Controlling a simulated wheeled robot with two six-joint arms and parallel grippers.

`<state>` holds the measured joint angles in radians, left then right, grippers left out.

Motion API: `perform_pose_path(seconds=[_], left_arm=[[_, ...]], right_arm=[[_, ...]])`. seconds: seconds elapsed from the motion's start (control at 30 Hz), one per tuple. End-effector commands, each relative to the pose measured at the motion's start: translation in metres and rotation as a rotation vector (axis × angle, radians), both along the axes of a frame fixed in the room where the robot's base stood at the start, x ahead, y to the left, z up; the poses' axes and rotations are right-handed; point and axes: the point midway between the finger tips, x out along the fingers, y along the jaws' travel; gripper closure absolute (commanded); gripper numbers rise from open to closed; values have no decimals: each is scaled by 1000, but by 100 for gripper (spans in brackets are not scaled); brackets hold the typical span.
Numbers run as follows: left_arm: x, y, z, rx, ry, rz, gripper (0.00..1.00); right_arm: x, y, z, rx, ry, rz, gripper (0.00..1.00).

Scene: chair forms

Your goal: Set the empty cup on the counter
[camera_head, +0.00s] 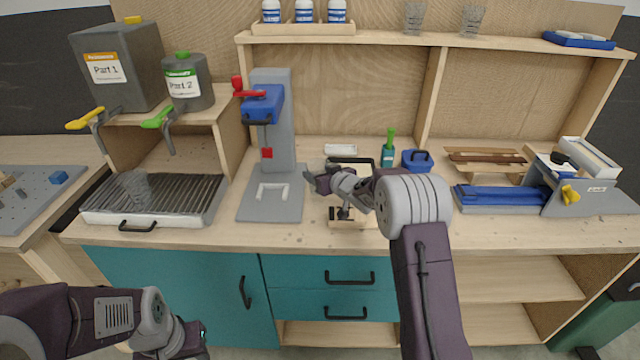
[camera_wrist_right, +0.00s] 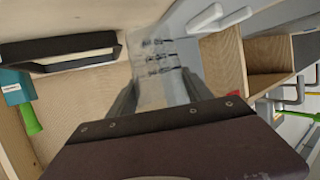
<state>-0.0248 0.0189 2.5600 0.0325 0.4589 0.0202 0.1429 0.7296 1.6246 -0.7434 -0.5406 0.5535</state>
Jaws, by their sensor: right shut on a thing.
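A clear, see-through cup (camera_wrist_right: 160,55) shows between the two fingers of my right gripper (camera_wrist_right: 165,95) in the wrist view. The gripper is shut on it, and I see nothing inside the cup. In the head view my right gripper (camera_head: 320,181) is over the middle of the wooden counter (camera_head: 215,231), right of the grey press stand; the cup is hard to make out there. I cannot tell whether the cup touches the counter. My left arm's wrist (camera_head: 178,338) is low at the bottom left, in front of the cabinet; its fingers cannot be made out.
A grey press stand (camera_head: 272,208) is left of the right gripper. A drip tray (camera_head: 155,200) lies below two dispensers. A green-capped bottle (camera_head: 389,155) and a blue box (camera_head: 417,160) stand behind. Two clear glasses (camera_head: 472,20) are on the shelf. The front counter strip is clear.

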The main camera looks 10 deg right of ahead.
Motion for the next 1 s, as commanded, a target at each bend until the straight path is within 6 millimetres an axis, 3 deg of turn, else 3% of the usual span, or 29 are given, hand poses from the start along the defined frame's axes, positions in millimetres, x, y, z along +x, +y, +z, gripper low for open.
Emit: perform_pose_path(seconds=[0.17,0.57,0.6,0.63,1.0], left_arm=[[0,0,-10,0,0,0,64],[0,0,-13,0,0,0,64],[0,0,-11,0,0,0,64],[0,0,-11,0,0,0,64],[0,0,-7,0,0,0,64]], right_arm=[[-1,0,-35,1,4,-1,64],[0,-1,-41,0,1,-1,64],[0,-1,-39,-1,1,-1,31],[0,-1,-39,0,1,-1,22],[0,-1,-34,0,1,-1,20]])
